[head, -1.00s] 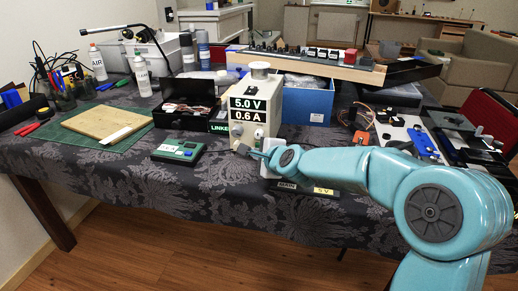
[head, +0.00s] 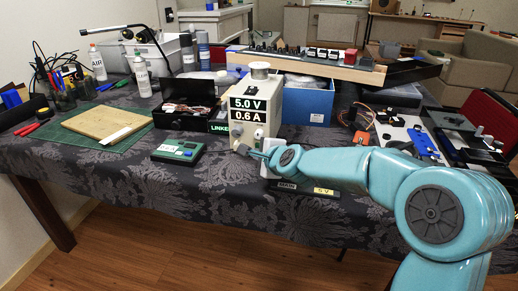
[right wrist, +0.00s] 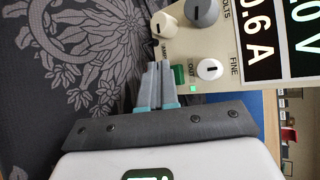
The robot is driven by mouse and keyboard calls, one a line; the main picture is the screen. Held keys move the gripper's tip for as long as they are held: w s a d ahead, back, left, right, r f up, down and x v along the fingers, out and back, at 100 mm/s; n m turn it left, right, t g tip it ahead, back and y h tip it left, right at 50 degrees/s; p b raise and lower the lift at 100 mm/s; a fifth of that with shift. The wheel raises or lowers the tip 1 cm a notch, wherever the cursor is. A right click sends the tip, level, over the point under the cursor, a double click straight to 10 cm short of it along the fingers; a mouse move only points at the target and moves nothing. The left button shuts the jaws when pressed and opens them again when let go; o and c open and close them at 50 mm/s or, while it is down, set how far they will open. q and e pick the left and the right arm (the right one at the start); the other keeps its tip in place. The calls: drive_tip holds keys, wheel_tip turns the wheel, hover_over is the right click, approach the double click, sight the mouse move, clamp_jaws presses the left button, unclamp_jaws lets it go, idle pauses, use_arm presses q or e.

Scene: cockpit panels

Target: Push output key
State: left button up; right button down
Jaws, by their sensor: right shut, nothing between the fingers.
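The power supply (head: 254,103) is a cream box on the table. Its display reads 5.0 V and 0.6 A in the head view. In the right wrist view its panel (right wrist: 236,71) appears turned on its side. The green output key (right wrist: 179,76), next to the word OUT, is partly visible, with a small lit green lamp (right wrist: 193,88) close by. My right gripper (right wrist: 158,66) is shut and empty. Its tips are at the panel, just left of the key; I cannot tell whether they touch it. In the head view my right gripper (head: 245,151) is at the supply's lower front. My left gripper is not in view.
A green-grey device (head: 178,151) and a black box (head: 180,121) stand left of the supply. The patterned cloth in front is mostly clear.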

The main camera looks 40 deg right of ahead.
drive_tip(key=shift+s+a+p, duration=0.25)
drive_tip(key=shift+s+a, duration=0.75)
drive_tip(key=shift+a, duration=0.15)
drive_tip(key=shift+s+a+p, duration=0.2)
drive_tip(key=shift+s+a, duration=0.75)
drive_tip(key=shift+a, duration=0.2)
